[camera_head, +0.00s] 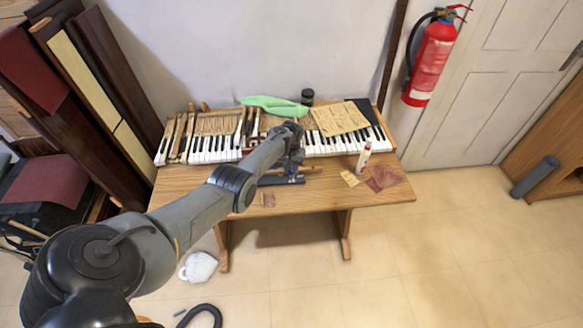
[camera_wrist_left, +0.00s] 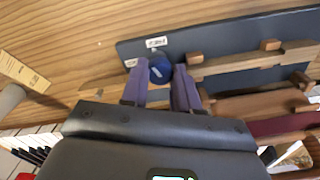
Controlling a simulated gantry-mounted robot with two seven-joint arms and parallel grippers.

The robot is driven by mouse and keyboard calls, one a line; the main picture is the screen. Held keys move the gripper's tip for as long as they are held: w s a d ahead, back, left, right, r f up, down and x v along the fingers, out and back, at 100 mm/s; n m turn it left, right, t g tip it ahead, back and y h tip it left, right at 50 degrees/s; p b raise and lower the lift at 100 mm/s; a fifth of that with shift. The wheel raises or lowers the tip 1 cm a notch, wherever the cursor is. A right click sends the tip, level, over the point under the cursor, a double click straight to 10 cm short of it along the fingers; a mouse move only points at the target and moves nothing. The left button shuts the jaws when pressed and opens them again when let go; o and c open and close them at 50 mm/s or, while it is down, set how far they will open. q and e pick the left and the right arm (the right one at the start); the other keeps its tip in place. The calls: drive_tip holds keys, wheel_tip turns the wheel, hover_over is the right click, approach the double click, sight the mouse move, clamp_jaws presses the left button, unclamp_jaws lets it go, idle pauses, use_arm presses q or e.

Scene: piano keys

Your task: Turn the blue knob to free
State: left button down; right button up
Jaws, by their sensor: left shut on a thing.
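The blue knob (camera_wrist_left: 161,68) sits on a dark plate (camera_wrist_left: 220,48) in the left wrist view, with small white labels beside it. My left gripper (camera_wrist_left: 160,82) has its two purple fingers on either side of the knob and is shut on it. In the head view my left gripper (camera_head: 291,165) reaches over the table to the dark plate (camera_head: 281,181) near the table's front, and the knob is hidden there. The text on the labels is too small to read. My right gripper is not in view.
A wooden table (camera_head: 180,195) carries a keyboard (camera_head: 213,148), a green cloth (camera_head: 273,105), a dark jar (camera_head: 307,96), a white bottle (camera_head: 364,157) and brown sheets (camera_head: 340,119). Wooden pieces (camera_wrist_left: 255,65) lie along the plate. A fire extinguisher (camera_head: 430,62) hangs on the wall.

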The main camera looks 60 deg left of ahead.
use_arm(q)
drive_tip(key=shift+m, duration=2.2)
drive_tip(key=c, duration=0.8)
unclamp_jaws()
drive_tip(key=shift+c, duration=0.2)
drive_tip(key=shift+r, duration=0.1)
wheel_tip(320, 180, up, 11)
drive_tip(key=p, duration=0.5)
drive_tip(key=shift+f, duration=0.2)
